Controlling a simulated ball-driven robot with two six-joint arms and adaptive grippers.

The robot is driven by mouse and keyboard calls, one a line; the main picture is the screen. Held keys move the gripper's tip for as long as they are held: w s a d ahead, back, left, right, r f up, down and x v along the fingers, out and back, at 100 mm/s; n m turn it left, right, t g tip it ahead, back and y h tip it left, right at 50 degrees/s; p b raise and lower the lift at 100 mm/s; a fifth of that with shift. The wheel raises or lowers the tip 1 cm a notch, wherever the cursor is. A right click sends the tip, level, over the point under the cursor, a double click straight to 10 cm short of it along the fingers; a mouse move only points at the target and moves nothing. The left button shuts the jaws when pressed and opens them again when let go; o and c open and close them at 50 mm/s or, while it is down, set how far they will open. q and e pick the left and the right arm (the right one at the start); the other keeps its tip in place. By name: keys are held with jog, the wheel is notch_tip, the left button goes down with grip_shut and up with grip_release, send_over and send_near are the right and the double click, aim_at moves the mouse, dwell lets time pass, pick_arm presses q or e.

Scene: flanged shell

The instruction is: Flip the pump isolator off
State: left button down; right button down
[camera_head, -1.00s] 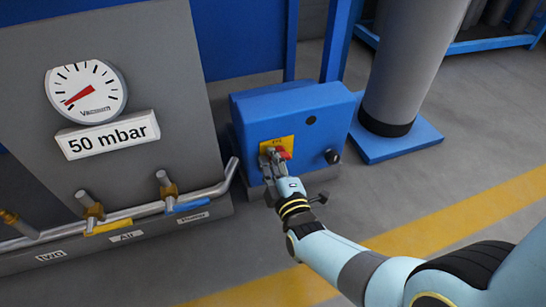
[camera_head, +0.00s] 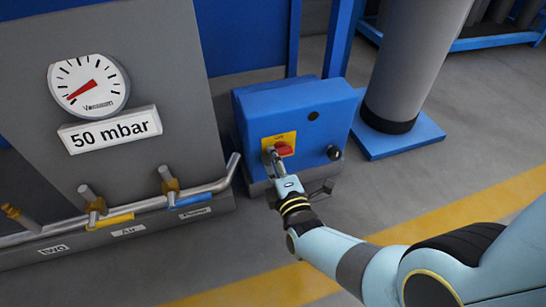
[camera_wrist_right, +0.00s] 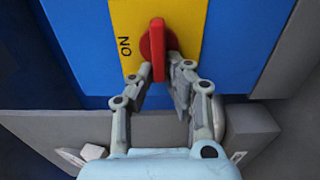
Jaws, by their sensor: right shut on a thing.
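The pump isolator is a red rotary handle (camera_head: 284,149) on a yellow plate (camera_head: 271,141) on the front of a blue box (camera_head: 262,116). In the right wrist view the red handle (camera_wrist_right: 157,48) runs along the reading direction of the "ON" mark beside it. My right gripper (camera_head: 276,158) is at the handle, its fingers partly hiding it in the head view. In the right wrist view my right gripper (camera_wrist_right: 159,62) has one finger on each side of the handle and is shut on it. My left gripper is not in view.
The blue box also carries a black knob (camera_head: 334,153). Pipes with a yellow valve lever (camera_head: 112,220) and a blue one (camera_head: 190,200) run to its left, below a gauge (camera_head: 89,84) marked 50 mbar. A grey column (camera_head: 408,70) stands to its right.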

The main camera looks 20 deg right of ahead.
jog(key=shift+s+f, duration=0.1)
jog(key=shift+f, duration=0.05)
jog(key=c, duration=1.3)
grip_release()
jog(key=shift+c, duration=0.2)
